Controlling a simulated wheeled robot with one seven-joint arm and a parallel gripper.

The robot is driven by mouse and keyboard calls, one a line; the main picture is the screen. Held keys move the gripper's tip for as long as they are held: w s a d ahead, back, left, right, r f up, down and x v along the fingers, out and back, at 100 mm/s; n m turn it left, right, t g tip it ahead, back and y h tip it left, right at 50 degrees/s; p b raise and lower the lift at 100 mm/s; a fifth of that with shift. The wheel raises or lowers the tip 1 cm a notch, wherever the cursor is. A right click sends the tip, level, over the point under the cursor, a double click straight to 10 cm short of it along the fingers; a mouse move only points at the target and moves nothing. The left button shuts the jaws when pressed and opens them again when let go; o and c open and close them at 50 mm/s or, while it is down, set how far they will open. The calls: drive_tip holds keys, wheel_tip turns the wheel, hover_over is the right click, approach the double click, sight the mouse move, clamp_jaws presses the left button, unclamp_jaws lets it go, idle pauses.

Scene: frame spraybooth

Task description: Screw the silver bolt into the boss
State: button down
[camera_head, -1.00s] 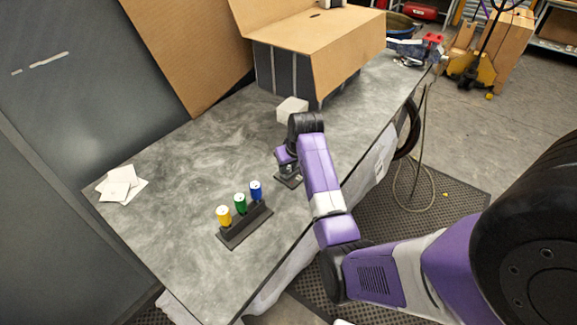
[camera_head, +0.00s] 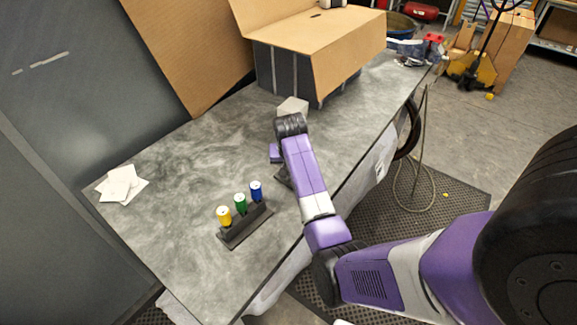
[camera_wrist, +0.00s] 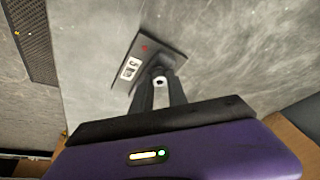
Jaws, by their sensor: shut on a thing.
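In the wrist view my gripper (camera_wrist: 158,84) is shut on the silver bolt (camera_wrist: 159,81), whose small round bright end shows between the dark fingertips. A dark plate (camera_wrist: 148,47) with a red mark and a white label lies on the bench just beyond the fingertips. The boss is hidden behind the fingers, so I cannot tell how far the bolt sits in it. In the head view my arm covers the bolt and fingertips, and only an edge of the plate (camera_head: 283,177) shows beside the arm.
A dark rack (camera_head: 246,224) holds yellow (camera_head: 224,216), green (camera_head: 240,203) and blue (camera_head: 256,191) cylinders left of my arm. A white block (camera_head: 292,105) and a large cardboard box (camera_head: 325,50) stand behind it. White papers (camera_head: 121,184) lie at far left. The middle bench is clear.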

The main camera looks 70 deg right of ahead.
drive_tip(key=m+g, duration=0.1)
drive_tip(key=m, duration=0.3)
drive_tip(key=shift+w+a+m+g, duration=0.1)
drive_tip(key=shift+w+m+g, duration=0.05)
drive_tip(key=shift+m+g, duration=0.2)
drive_tip(key=m, duration=0.1)
drive_tip(key=m+g+b, duration=0.1)
drive_tip(key=m, duration=0.1)
drive_tip(key=shift+w+f, duration=0.15)
drive_tip(key=shift+m+g, duration=0.45)
drive_tip(key=shift+m, duration=0.3)
drive_tip(key=shift+b, duration=0.35)
